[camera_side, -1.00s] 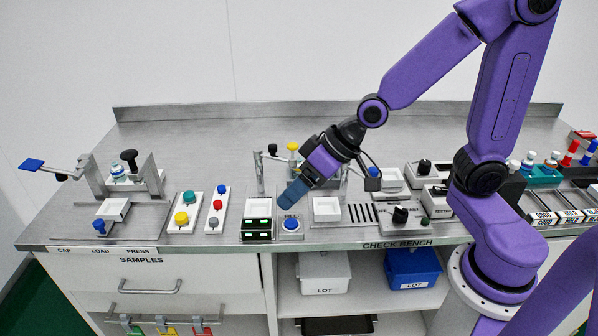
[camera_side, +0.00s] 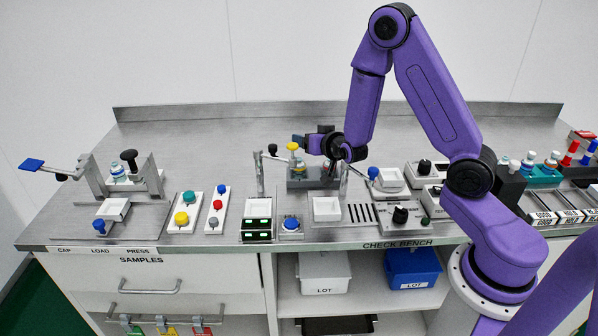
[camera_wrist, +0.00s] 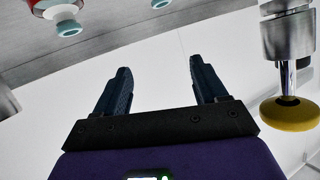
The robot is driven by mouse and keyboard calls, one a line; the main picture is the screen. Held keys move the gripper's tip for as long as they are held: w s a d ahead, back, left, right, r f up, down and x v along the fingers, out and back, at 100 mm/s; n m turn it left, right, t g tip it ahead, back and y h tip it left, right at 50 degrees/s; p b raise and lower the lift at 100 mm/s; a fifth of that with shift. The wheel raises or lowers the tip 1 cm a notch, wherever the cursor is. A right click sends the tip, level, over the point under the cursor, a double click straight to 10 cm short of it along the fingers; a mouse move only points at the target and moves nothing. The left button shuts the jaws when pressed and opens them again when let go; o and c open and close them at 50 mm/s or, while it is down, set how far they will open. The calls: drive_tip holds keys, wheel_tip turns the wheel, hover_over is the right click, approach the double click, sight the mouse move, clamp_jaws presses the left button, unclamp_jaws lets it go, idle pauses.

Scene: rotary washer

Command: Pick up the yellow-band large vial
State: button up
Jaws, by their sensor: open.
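I cannot pick out a yellow-band large vial in either view. Several small capped vials (camera_side: 530,160) stand at the far right in the side view, but their bands are too small to read. One vial with a blue band (camera_side: 118,172) sits in the press fixture at the left. My gripper (camera_side: 300,141) is over the back middle of the bench, beside a yellow knob (camera_side: 293,146). In the wrist view my gripper (camera_wrist: 159,68) is open with nothing between its fingers. A red and white piece with a teal end (camera_wrist: 68,24) shows at the top left there; I cannot tell what it is.
The yellow knob also shows in the wrist view (camera_wrist: 290,113), right of my fingers, below a metal post (camera_wrist: 288,38). A metal fixture (camera_side: 304,178) stands below my gripper. Button panels (camera_side: 186,212) and a white tray (camera_side: 327,208) are nearer the front. The back strip of bench is clear.

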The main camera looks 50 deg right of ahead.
sight(301, 161)
wheel_tip(301, 161, down, 5)
drive_tip(key=s+a+n+g+y, duration=0.1)
drive_tip(key=s+a+n+y, duration=0.1)
drive_tip(key=s+a+n, duration=0.15)
drive_tip(key=shift+d+r+x, duration=0.15)
drive_tip(key=shift+x, duration=1.8)
drive_tip(key=shift+d+r+x, duration=0.1)
drive_tip(key=shift+d+x, duration=0.1)
drive_tip(key=shift+x, duration=1.7)
drive_tip(key=c, duration=1.1)
